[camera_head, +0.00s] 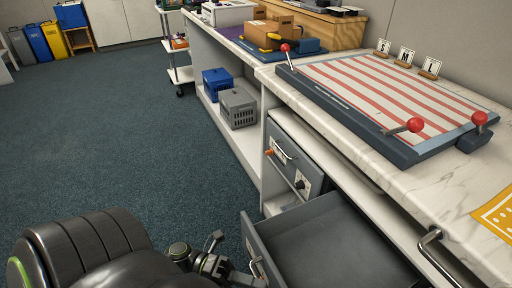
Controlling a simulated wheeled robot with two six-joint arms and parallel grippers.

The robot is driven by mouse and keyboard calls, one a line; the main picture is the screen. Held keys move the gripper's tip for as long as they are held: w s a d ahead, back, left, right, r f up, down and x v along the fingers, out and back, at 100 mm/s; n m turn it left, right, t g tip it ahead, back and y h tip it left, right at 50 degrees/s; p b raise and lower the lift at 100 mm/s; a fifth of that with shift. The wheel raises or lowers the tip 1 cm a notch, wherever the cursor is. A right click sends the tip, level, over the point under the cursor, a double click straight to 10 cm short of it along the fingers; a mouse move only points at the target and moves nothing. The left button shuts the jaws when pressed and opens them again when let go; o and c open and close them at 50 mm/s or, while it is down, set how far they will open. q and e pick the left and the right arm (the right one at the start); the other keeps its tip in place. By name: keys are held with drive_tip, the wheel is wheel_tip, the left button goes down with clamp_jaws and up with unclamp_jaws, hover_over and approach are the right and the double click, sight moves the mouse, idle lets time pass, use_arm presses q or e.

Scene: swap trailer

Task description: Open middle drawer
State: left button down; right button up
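A grey drawer (330,240) stands pulled out from under the counter at the bottom of the view, and the part of its inside that shows is empty. Its front has a metal handle (256,268). I cannot tell from this view whether it is the middle drawer. My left gripper (232,268) is at the lower middle, just left of that handle. Its fingertips are small and partly hidden, so I cannot tell whether they touch or hold the handle. My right gripper is not in view.
A grey panel with a handle (284,150) and a knob sits under the marble counter (345,125). A striped board (390,90) with red-knobbed levers lies on top. Another metal handle (432,250) is at right. Carpet at left is clear.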

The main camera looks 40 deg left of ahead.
use_arm(q)
drive_tip(key=c, duration=1.5)
unclamp_jaws()
drive_tip(key=v, duration=1.7)
drive_tip(key=shift+a, duration=0.25)
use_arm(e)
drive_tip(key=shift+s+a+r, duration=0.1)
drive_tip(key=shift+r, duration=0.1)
use_arm(q)
drive_tip(key=shift+f, duration=0.1)
